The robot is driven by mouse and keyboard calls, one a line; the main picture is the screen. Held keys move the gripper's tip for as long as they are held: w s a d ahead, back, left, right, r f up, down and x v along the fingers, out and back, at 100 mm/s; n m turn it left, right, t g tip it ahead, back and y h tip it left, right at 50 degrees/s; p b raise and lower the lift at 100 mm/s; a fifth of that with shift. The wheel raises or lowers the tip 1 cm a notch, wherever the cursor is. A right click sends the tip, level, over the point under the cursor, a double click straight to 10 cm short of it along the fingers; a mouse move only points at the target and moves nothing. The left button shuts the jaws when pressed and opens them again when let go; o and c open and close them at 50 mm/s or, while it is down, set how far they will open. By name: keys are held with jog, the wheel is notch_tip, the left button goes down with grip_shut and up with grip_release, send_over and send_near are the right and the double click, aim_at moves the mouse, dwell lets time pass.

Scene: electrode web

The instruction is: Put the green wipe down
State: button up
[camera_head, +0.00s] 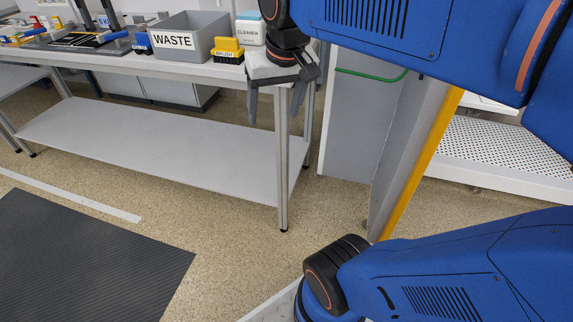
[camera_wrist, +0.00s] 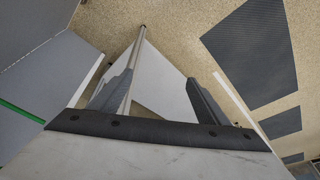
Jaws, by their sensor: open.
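I see no green wipe in either view. My gripper (camera_head: 274,115) points downward at the right end of the workbench in the head view. Its two dark fingers are apart, with nothing held between them. In the wrist view the fingers (camera_wrist: 160,75) are spread, with the grey lower shelf and the floor showing between them. A white cleaner container (camera_head: 249,29) stands on the bench, partly hidden behind my wrist.
A dark mat (camera_head: 80,255) lies on open floor.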

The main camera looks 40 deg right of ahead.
jog(key=s+a+f+n+t, duration=0.1)
jog(key=s+a+f+n, duration=0.1)
jog(key=s+f, duration=0.6)
notch_tip(320, 180, down, 2)
jog(key=shift+a+f+n, duration=0.1)
jog(key=shift+a+n, duration=0.1)
jog(key=shift+n, duration=0.2)
jog(key=shift+o, duration=0.5)
